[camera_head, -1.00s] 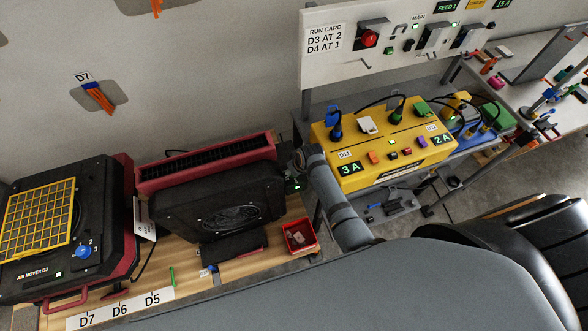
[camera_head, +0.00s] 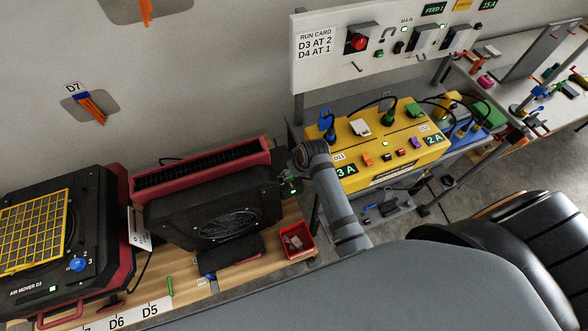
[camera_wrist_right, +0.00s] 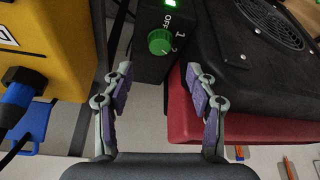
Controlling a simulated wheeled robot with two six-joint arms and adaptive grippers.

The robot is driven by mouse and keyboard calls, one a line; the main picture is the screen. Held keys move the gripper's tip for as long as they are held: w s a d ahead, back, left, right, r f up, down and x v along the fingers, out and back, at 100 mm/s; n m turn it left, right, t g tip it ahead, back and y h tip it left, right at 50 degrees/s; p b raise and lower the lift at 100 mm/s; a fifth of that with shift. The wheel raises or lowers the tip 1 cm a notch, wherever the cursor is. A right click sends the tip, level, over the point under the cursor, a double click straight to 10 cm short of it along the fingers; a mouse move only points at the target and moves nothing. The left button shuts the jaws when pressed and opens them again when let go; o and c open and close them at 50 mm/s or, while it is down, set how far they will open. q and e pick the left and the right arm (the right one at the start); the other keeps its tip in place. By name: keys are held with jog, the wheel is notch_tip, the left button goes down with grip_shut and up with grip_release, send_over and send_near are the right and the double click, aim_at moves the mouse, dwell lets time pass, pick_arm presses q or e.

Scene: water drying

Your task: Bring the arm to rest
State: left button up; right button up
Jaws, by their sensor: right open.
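In the right wrist view my right gripper (camera_wrist_right: 160,85) is open and empty. A green knob (camera_wrist_right: 160,41) on a dark control box shows just beyond and between its fingertips, with OFF, 1 and 2 marked beside it. No contact shows. A green light (camera_wrist_right: 172,3) glows on that box. The knob's exact setting is hard to read. My left gripper is in neither view.
A black and red air mover (camera_head: 215,205) stands beside the control box; another, labelled D3 (camera_head: 60,230), with a blue knob, stands at far left. A red bin (camera_head: 297,241) sits on the wooden bench. Cables and plugs top the yellow box. A blue plug (camera_wrist_right: 22,95) shows left of my fingers.

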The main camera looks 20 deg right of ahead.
dwell(0.4)
jog(key=s+d+r+m+h, duration=0.1)
jog(key=s+d+r, duration=0.35)
jog(key=s, duration=0.45)
jog(key=s+d+r+m+h, duration=0.1)
jog(key=s+d+r, duration=0.35)
jog(key=s, duration=0.35)
notch_tip(320, 180, down, 27)
jog(key=s+d+g+b, duration=0.1)
jog(key=d+g+b, duration=0.1)
jog(key=b, duration=0.3)
jog(key=s+d+f+m+g+b, duration=0.1)
jog(key=s+f+b, duration=0.3)
jog(key=s+f, duration=1.6)
notch_tip(320, 180, down, 4)
jog(key=shift+d, duration=0.25)
